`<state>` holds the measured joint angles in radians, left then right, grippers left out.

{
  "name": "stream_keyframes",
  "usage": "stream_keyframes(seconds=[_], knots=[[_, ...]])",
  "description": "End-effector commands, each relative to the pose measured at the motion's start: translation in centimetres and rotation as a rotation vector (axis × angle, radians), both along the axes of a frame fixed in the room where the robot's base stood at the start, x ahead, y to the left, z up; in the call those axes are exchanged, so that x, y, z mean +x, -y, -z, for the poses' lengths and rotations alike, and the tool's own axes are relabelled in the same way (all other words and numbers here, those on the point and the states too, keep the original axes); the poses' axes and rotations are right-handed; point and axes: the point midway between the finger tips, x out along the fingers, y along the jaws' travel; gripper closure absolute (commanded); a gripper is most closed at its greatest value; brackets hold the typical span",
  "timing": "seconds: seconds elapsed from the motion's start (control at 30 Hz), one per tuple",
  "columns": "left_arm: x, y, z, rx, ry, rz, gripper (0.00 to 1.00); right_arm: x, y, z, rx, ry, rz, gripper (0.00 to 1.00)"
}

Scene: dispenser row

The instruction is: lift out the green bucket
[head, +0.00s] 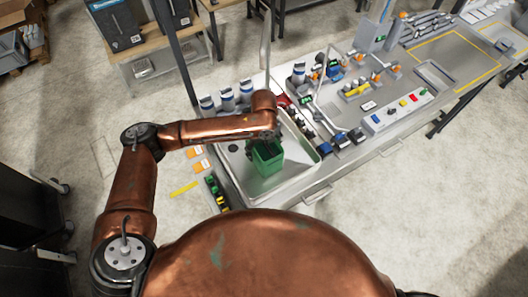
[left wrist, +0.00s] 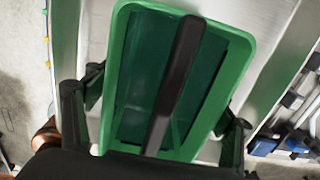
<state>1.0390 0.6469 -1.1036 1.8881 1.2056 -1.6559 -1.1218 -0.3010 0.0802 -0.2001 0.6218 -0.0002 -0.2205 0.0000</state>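The green bucket (head: 267,158) stands in the pale basin (head: 301,178) at the near end of the bench. My left gripper (head: 264,136) is right above it and hides part of its top. In the left wrist view the open top of the bucket (left wrist: 118,75) fills the middle, with a dark bar-like handle (left wrist: 181,60) across it. The fingers of my left gripper (left wrist: 163,106) are spread wide, one on each side of the bucket. The handle lies between them, with clear space to each finger. The bucket looks empty. My right gripper is not in view.
Bottles, blue parts and a button panel (head: 395,111) crowd the bench to the right. A thin upright post (head: 265,55) rises behind the basin.

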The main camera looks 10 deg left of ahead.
Motion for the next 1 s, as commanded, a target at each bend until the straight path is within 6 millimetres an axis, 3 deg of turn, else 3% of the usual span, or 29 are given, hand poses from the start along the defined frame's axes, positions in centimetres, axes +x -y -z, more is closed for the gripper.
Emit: stream_keyframes(seconds=[0.17,0.57,0.93,1.0], knots=[[0.0,0.0,0.0,0.0,0.0,0.0,0.39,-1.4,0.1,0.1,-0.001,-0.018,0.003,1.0],[0.0,-0.1,0.0,0.001,0.001,-0.001,0.66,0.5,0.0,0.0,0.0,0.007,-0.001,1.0],[0.0,-0.1,0.0,0.001,0.0,-0.001,0.92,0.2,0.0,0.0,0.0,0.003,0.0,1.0],[0.2,0.0,-0.3,-0.001,0.006,-0.001,0.92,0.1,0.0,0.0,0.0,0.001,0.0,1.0]])
